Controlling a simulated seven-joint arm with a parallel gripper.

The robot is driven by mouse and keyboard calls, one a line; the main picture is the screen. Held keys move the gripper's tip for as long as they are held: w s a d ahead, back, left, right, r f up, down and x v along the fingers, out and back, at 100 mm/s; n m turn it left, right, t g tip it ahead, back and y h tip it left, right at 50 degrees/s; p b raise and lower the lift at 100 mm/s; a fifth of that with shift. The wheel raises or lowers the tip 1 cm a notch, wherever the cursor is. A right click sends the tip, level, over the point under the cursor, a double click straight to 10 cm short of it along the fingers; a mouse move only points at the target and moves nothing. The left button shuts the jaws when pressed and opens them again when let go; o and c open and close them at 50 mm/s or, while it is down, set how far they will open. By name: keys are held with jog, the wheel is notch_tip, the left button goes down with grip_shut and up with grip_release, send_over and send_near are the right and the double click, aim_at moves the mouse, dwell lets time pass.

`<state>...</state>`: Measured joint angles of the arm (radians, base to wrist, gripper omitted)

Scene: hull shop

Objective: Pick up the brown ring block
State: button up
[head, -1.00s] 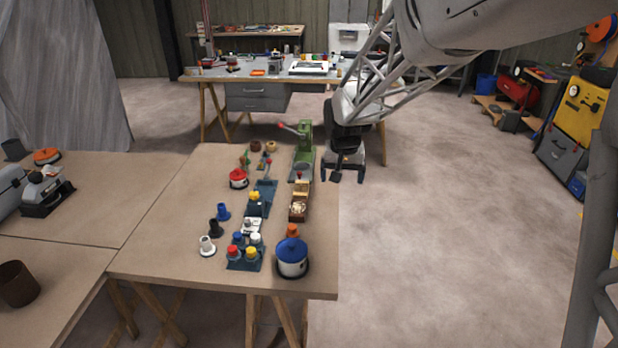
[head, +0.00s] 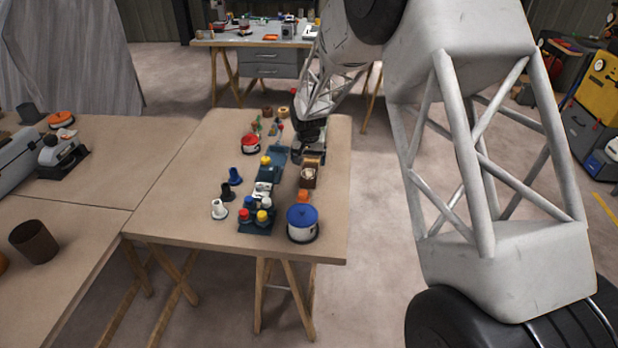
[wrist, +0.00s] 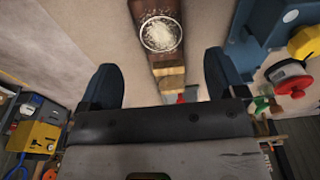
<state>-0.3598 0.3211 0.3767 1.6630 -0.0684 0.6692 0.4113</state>
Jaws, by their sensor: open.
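A small dark brown ring-shaped block (head: 267,111) stands at the far end of the table, left of a similar tan ring block (head: 283,112). I take the darker one as the brown ring block. I cannot make it out in the wrist view. My gripper (head: 309,158) is open and empty, near the table's right edge, nearer the camera than both rings. In the wrist view my gripper (wrist: 163,85) has its fingers wide apart, with a brown wooden block bearing a pale round dial (wrist: 160,36) beyond and between them.
The table's left side (head: 180,190) is bare. My arm hides the green press area.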

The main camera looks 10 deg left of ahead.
aim_at(309, 173)
dwell(0.3)
jog(key=shift+w+f, duration=0.2)
jog(key=shift+f, duration=1.1)
jog(key=shift+f, duration=0.15)
jog(key=shift+w+f, duration=0.2)
jog(key=shift+f, duration=1)
jog(key=shift+w+f, duration=0.2)
jog(key=shift+f, duration=1)
jog(key=c, duration=1)
jog(key=shift+r, duration=0.1)
jog(key=shift+c, duration=0.2)
jog(key=shift+r, duration=4.9)
